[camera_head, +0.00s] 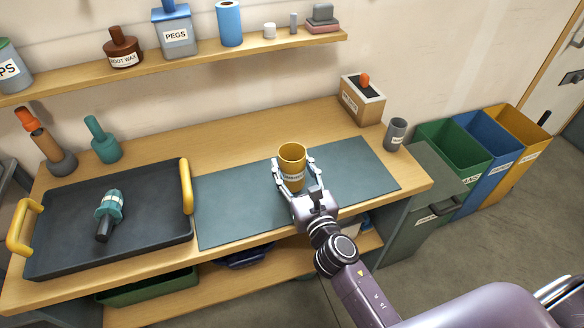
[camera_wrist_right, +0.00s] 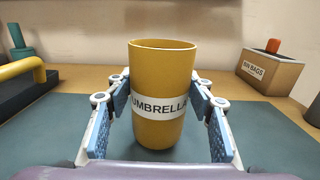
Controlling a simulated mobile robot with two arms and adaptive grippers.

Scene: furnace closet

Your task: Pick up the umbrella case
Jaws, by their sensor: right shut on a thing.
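The umbrella case (camera_head: 292,155) is a yellow, open-topped cup with a white label. In the wrist view the case (camera_wrist_right: 162,75) stands upright, its label reading "UMBRELLA". My right gripper (camera_head: 296,181) is around it, one finger on each side, and shut on it. In the wrist view the blue finger pads of the right gripper (camera_wrist_right: 160,108) flank the case. The case is over the dark green mat (camera_head: 235,215); I cannot tell whether its base touches the mat. My left gripper is not in view.
A black tray (camera_head: 60,245) with yellow handles holds a teal-and-black object (camera_head: 109,210). A bin-bags box (camera_head: 362,100) and a grey cup (camera_head: 395,134) stand at the right. A shelf (camera_head: 200,58) runs above. Coloured bins (camera_head: 485,150) stand right of the bench.

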